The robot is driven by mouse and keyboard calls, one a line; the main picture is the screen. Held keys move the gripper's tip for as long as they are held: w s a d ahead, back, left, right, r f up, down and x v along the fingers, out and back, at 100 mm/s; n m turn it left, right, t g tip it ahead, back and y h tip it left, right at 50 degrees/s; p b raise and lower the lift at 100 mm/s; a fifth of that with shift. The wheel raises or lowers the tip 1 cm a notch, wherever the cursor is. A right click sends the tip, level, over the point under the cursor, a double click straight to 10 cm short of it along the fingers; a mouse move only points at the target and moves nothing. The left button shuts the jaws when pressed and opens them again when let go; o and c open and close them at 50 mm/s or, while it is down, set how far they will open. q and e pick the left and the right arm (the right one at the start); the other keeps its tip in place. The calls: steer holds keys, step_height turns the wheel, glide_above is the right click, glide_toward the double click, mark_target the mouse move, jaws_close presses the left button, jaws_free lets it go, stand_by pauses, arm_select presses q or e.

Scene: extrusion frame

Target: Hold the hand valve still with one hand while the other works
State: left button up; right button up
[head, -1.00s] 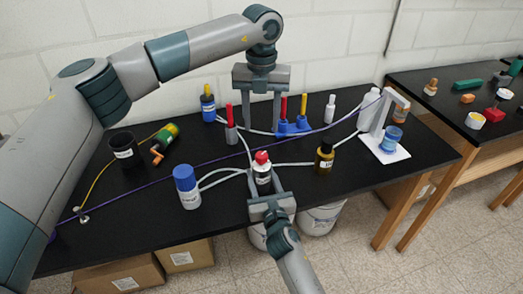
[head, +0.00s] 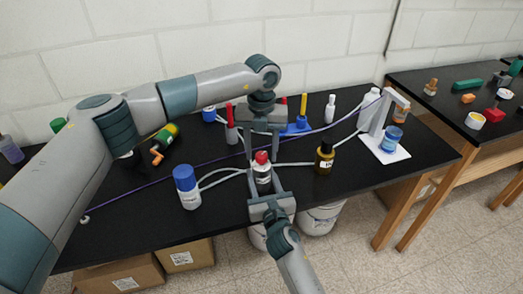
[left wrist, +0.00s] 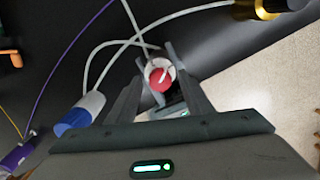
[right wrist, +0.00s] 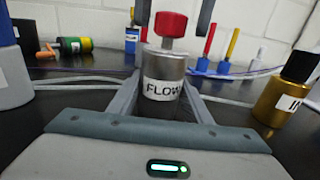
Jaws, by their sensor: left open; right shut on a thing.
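The hand valve is a short grey metal cylinder with a red knob; it stands upright near the table's front edge in the head view (head: 263,174). In the right wrist view its body (right wrist: 163,75) bears a label reading FLOW. My right gripper (head: 263,186) is shut on the valve's body from the front. My left gripper (head: 262,152) points down over the valve, open, its fingers on either side of the red knob (right wrist: 171,25). In the left wrist view the knob (left wrist: 161,82) shows between the open fingers; I cannot tell whether they touch it.
Pale tubes run along the black table (head: 140,225). A white stand (head: 388,150) with a blue jar is at the right. My left arm covers the table's left part.

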arm_select(q)
steer(key=c, duration=1.1)
steer(key=shift+o, duration=0.2)
steer(key=shift+m, duration=0.5)
steer(key=m, duration=2.2)
steer(key=shift+m, duration=0.4)
arm_select(e)
steer(key=shift+f, duration=0.1)
